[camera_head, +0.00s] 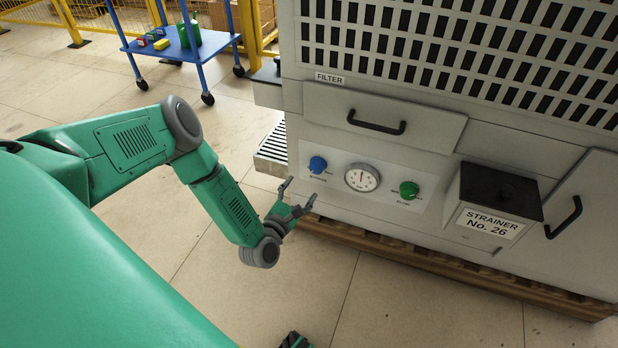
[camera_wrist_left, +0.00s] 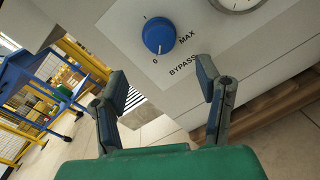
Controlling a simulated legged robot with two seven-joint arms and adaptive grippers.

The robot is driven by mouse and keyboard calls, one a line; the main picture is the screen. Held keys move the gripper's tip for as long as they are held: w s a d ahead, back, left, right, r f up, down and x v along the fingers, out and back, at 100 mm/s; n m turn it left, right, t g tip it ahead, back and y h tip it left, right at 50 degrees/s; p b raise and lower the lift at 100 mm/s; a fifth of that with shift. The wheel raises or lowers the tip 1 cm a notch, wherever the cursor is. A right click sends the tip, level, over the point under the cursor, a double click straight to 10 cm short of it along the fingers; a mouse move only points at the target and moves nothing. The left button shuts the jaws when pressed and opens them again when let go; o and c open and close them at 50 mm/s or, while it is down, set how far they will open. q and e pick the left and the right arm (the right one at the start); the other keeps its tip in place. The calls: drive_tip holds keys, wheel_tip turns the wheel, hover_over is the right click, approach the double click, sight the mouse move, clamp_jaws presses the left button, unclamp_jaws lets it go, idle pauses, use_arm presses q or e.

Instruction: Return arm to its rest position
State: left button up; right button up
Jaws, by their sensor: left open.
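My left arm reaches in from the left in the head view. Its gripper (camera_head: 298,197) is open and empty, in front of the machine's control panel (camera_head: 332,193), below the blue knob (camera_head: 318,165). In the left wrist view the two fingers of the left gripper (camera_wrist_left: 163,85) are spread apart with nothing between them. The blue BYPASS knob (camera_wrist_left: 158,37) shows beyond the fingertips, apart from them. A small dark and green part at the bottom edge of the head view may be my right arm; its gripper cannot be made out.
The grey machine (camera_head: 420,150) stands on a wooden pallet (camera_head: 440,262). It carries a gauge (camera_head: 362,178), a green knob (camera_head: 409,189), a FILTER drawer (camera_head: 385,120) and a strainer box (camera_head: 500,195). A blue cart (camera_head: 180,43) stands at the back left. The floor (camera_head: 200,290) is clear.

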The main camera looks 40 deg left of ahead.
use_arm(q)
drive_tip(key=shift+s+d, duration=0.15)
drive_tip(key=shift+s, duration=1.05)
